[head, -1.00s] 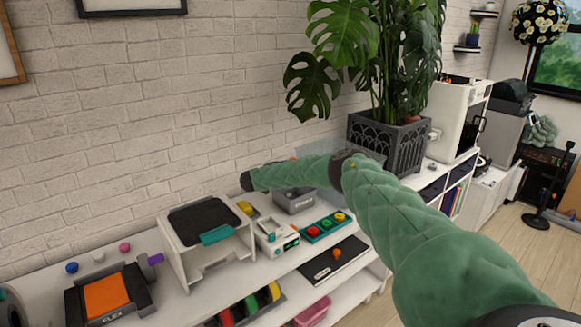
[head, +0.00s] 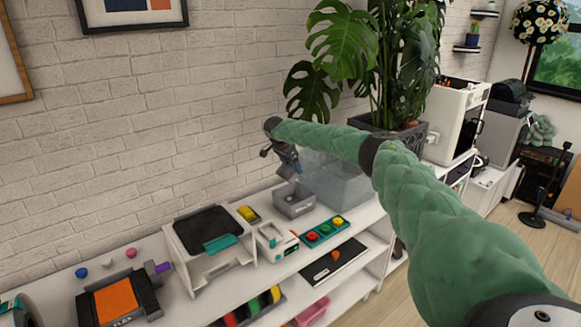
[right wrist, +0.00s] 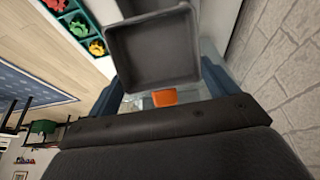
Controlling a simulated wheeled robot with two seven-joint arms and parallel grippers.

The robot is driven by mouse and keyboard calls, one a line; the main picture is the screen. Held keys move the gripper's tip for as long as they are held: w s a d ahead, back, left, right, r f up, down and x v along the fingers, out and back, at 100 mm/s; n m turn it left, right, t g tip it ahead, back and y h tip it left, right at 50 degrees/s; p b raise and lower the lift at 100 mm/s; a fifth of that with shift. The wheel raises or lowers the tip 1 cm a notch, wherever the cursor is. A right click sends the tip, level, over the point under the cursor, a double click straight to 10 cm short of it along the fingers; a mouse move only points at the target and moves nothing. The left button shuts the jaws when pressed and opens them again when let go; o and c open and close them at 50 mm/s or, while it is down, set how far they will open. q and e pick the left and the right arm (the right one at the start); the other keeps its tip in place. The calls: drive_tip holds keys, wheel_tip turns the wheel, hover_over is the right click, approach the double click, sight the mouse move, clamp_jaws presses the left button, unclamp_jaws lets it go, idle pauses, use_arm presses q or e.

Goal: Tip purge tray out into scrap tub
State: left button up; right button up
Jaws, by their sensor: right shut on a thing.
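The purge tray appears to be the small dark grey open box (head: 294,204) at the back of the white shelf top. It also shows in the right wrist view (right wrist: 152,50), where its inside looks bare. I cannot tell whether the tray is clear of the shelf. The scrap tub appears to be the clear see-through tub (head: 342,184) just right of the tray, partly behind my right arm. My left gripper is out of view.
A teal tray with coloured gears (head: 326,231) and a small white device (head: 275,243) stand in front. A white printer-like machine (head: 212,240) is to the left. A potted plant (head: 395,140) stands behind my arm, and the brick wall is close behind.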

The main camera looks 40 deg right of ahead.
drive_tip(key=shift+r+y+b, duration=0.35)
drive_tip(key=shift+y+b, duration=0.05)
drive_tip(key=shift+y, duration=0.8)
drive_tip(key=y+b, duration=0.1)
drive_tip(key=r+y+b, duration=0.1)
drive_tip(key=y+b, duration=0.1)
drive_tip(key=y, duration=0.1)
drive_tip(key=shift+r+b, duration=0.25)
drive_tip(key=shift+b, duration=0.05)
drive_tip(key=shift+r+y+b, duration=0.3)
drive_tip(key=shift+y, duration=0.2)
drive_tip(key=shift+r, duration=0.15)
